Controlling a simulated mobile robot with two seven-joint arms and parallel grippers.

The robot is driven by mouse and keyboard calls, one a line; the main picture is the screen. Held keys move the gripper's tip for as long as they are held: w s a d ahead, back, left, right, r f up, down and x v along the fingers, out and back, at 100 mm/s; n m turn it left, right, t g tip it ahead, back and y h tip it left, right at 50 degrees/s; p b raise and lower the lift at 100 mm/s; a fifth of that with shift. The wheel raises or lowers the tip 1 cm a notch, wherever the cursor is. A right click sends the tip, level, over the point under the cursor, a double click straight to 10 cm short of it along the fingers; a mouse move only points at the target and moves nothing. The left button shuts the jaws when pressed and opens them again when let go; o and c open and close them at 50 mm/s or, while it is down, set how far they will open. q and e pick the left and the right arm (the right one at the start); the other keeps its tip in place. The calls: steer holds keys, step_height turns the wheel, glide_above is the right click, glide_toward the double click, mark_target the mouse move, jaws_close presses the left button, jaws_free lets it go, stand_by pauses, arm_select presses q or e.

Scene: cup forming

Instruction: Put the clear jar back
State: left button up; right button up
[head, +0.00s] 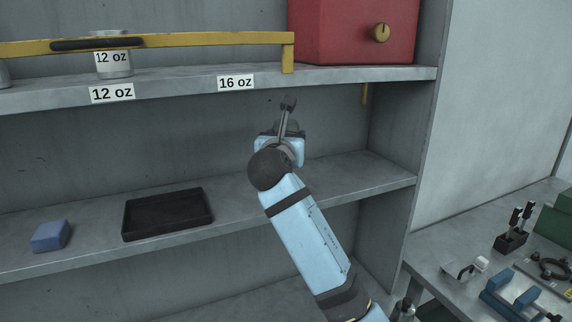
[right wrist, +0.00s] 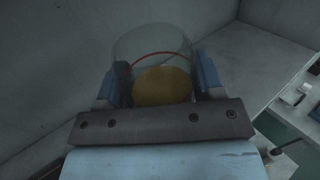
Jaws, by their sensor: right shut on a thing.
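The clear jar (right wrist: 150,48) is between the two fingers of my right gripper (right wrist: 162,82) in the right wrist view. Its wall is transparent, with a thin red curved line and a round amber-yellow patch showing through it. In the head view, my right gripper (head: 288,106) is in front of the shelf's back wall, above the middle shelf and below the upper shelf. My left gripper is not in view.
The upper shelf (head: 180,83) carries "12 oz" and "16 oz" labels, a metal cup (head: 114,68), a yellow rail (head: 215,40) and a red box (head: 345,30). The middle shelf (head: 90,236) holds a black tray (head: 168,213) and a blue block (head: 50,236). A tool-covered bench (head: 445,262) stands right.

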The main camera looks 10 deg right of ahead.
step_height(320, 180, down, 2)
steer(key=shift+f, duration=0.25)
steer(key=shift+s+f, duration=0.15)
steer(key=shift+f, duration=0.35)
step_height(320, 180, down, 2)
steer(key=shift+f+p, duration=0.2)
steer(key=shift+p, duration=0.2)
steer(key=shift+w+f, duration=0.2)
steer(key=shift+f, duration=0.3)
steer(key=o, duration=1.1)
steer(key=shift+f, duration=0.15)
